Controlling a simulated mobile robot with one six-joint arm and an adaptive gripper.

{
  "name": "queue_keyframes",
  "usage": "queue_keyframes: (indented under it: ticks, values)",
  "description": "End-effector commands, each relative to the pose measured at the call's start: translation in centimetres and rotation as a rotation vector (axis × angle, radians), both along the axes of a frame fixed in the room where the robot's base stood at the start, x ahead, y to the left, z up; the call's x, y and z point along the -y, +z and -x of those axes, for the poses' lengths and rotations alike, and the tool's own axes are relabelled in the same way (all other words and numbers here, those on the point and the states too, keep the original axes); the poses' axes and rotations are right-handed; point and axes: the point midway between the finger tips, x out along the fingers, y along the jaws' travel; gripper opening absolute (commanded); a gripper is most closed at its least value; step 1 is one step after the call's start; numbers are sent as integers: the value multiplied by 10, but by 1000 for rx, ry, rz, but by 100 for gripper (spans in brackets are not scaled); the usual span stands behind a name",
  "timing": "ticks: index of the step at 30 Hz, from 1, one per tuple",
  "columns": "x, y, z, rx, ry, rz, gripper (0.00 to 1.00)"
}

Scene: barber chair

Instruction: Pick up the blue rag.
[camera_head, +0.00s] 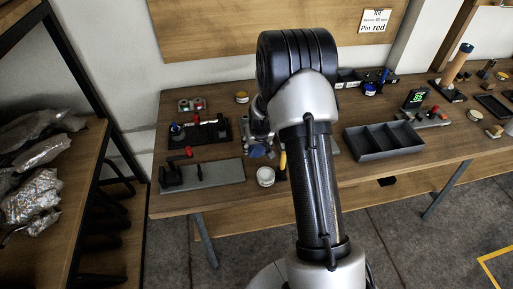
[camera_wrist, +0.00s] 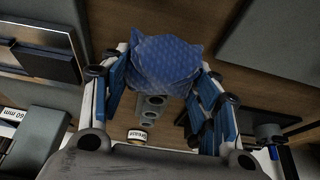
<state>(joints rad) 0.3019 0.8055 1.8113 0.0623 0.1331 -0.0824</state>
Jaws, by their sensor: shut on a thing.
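The blue rag (camera_wrist: 163,66) shows in the wrist view as a crumpled, patterned blue bundle between the fingertips. My gripper (camera_wrist: 163,75) is shut on it, with one finger at each side. In the head view the blue rag (camera_head: 257,151) is a small blue patch over the workbench (camera_head: 222,200), partly hidden by my arm. The head view does not clearly show whether the rag touches the bench.
A grey divided tray (camera_head: 384,141) stands right of my arm. A white-lidded jar (camera_head: 265,176), a grey plate with a black fixture (camera_head: 202,175) and a black tool tray (camera_head: 199,133) are at left. A shelf with foil bags (camera_head: 35,150) stands at far left.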

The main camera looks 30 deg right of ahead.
Motion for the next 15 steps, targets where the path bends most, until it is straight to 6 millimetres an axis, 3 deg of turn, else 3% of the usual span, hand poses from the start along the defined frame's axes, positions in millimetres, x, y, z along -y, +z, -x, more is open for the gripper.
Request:
queue_keyframes:
  ticks: [8,15]
  values:
    - [0,52,1,3,-1,0,33]
    - [-16,45,53,0,-1,-2,33]
